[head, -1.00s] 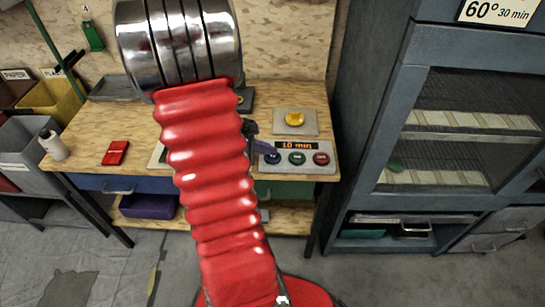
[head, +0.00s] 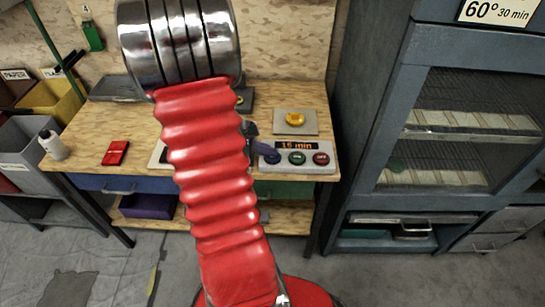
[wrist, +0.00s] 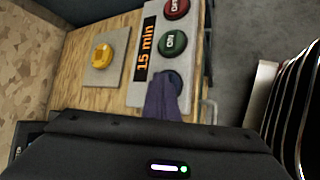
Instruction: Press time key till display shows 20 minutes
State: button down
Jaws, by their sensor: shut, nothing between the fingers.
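The grey control panel (head: 290,169) lies on the wooden bench right of my red arm. Its display (head: 297,146) reads "15 min", also in the wrist view (wrist: 144,53). Below the display are a blue key (head: 272,157), a green ON key (head: 297,158) and a red OFF key (head: 321,158). The wrist view shows the green key (wrist: 172,40) and red key (wrist: 176,8) clearly. My gripper (wrist: 165,82) is shut and empty, its purple-grey fingers at the blue key and hiding most of it. Whether it touches the key cannot be told.
A yellow knob on a grey plate (head: 295,121) sits behind the panel. A tall cabinet with wire shelves (head: 455,120) and a "60° 30 min" sign (head: 498,11) stands at the right. A red object (head: 115,152) and a white bottle (head: 54,144) are on the bench's left.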

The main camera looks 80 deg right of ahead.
aim_at(269, 158)
jog(key=shift+r, duration=0.8)
jog(key=shift+r, duration=0.1)
jog(key=shift+r, duration=2.4)
